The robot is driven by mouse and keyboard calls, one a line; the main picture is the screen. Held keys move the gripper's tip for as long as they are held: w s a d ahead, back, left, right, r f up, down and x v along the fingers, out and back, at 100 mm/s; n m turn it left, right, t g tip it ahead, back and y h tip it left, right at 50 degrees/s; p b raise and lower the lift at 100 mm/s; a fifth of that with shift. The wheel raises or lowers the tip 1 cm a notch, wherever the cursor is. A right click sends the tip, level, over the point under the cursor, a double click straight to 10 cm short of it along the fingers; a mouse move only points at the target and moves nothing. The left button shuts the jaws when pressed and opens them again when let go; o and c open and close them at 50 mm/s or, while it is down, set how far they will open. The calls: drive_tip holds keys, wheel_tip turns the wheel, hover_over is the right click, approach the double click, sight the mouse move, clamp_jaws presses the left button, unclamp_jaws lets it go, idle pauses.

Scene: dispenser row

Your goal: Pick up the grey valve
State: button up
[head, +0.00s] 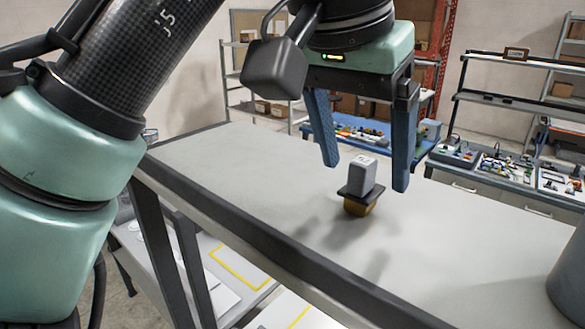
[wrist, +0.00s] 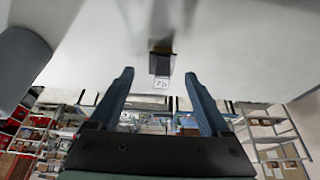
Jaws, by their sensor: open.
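The grey valve (head: 362,174) stands upright on the pale table (head: 460,230). It has a light grey block on top, a dark square plate and a brass-coloured base. In the wrist view the valve (wrist: 160,66) shows its labelled block a little beyond and between the fingertips. My gripper (head: 365,174) is open and empty, its two blue fingers pointing down with one on each side of the valve in the picture. In the wrist view my gripper (wrist: 159,74) shows a gap between its fingers and the valve. I see no contact.
A dark grey rounded object (head: 568,278) stands at the table's right; it seems to show at the wrist view's upper left (wrist: 22,62). A blue bench (head: 440,155) with small parts lies behind. Shelves line the back. The tabletop around the valve is clear.

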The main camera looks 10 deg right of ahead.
sight(361, 161)
drive_tip(key=shift+x, duration=1.25)
drive_tip(key=shift+w+d+f, duration=0.1)
drive_tip(key=shift+w+f, duration=0.15)
drive_tip(key=shift+w, duration=0.05)
drive_tip(key=shift+s+r, duration=0.1)
drive_tip(key=shift+s, duration=0.1)
drive_tip(key=c, duration=0.3)
clamp_jaws()
